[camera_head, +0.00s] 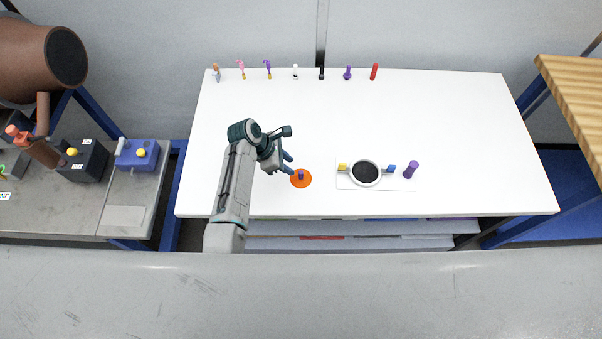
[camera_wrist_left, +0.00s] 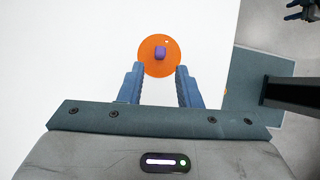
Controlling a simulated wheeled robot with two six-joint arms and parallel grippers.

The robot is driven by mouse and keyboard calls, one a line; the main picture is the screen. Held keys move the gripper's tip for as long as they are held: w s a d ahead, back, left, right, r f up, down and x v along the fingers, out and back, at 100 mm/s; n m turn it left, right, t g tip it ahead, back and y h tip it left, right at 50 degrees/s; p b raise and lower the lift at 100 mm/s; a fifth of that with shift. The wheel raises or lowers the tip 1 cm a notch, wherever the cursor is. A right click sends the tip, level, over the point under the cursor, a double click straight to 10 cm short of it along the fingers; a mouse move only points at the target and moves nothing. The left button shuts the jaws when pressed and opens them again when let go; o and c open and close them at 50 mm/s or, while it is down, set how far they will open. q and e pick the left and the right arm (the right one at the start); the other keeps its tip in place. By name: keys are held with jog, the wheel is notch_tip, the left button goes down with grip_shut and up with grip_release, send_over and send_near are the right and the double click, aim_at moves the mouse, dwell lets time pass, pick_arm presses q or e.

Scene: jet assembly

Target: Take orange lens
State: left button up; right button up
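The orange lens (camera_head: 301,179) is a flat orange disc with a small purple knob at its centre, lying on the white table (camera_head: 450,120). In the left wrist view the lens (camera_wrist_left: 148,65) sits just beyond the fingertips, with the purple knob (camera_wrist_left: 160,53) roughly in line with the gap. My left gripper (camera_head: 287,163) is open and empty, beside the lens on its left and far side. In the left wrist view my left gripper (camera_wrist_left: 159,72) shows both blue fingers spread apart. My right gripper is not in the head view; a dark gripper shows at the wrist view's top right corner (camera_wrist_left: 303,12).
A white plate with a black-centred ring (camera_head: 366,173), a yellow and a blue piece lies right of the lens. A purple cylinder (camera_head: 411,169) stands beside it. Several small tools line the table's far edge. The table's middle is clear.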

aim_at(300, 172)
pick_arm(q)
jog(key=shift+b+x, duration=0.3)
jog(key=shift+x, duration=3.75)
jog(key=shift+r, duration=0.1)
